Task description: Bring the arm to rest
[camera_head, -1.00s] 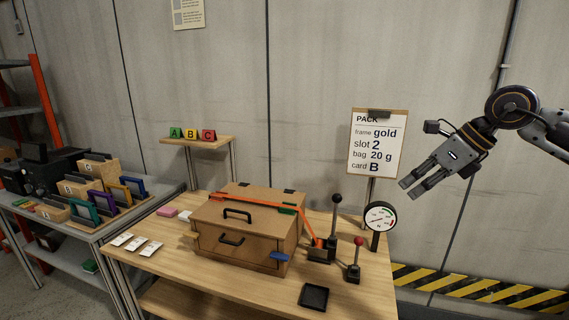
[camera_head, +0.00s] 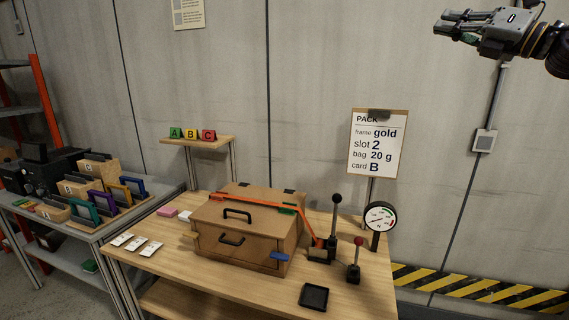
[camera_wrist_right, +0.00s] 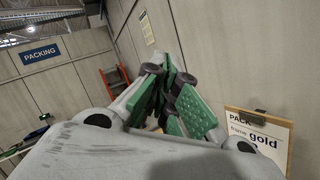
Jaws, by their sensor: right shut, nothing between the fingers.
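My right gripper (camera_head: 456,27) is at the upper right of the head view, raised high in front of the wall and pointing left. It is shut and empty. In the right wrist view its green-padded fingers (camera_wrist_right: 165,95) are close together with nothing between them. It is well above and to the right of the wooden table (camera_head: 365,292), touching nothing. My left gripper is in neither view.
A wooden box (camera_head: 232,256) with an orange strap, two levers (camera_head: 335,215), a dial gauge (camera_head: 381,217) and a black tray (camera_head: 313,297) are on the table. A sign board (camera_head: 377,143) stands behind. The space around my right gripper is clear.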

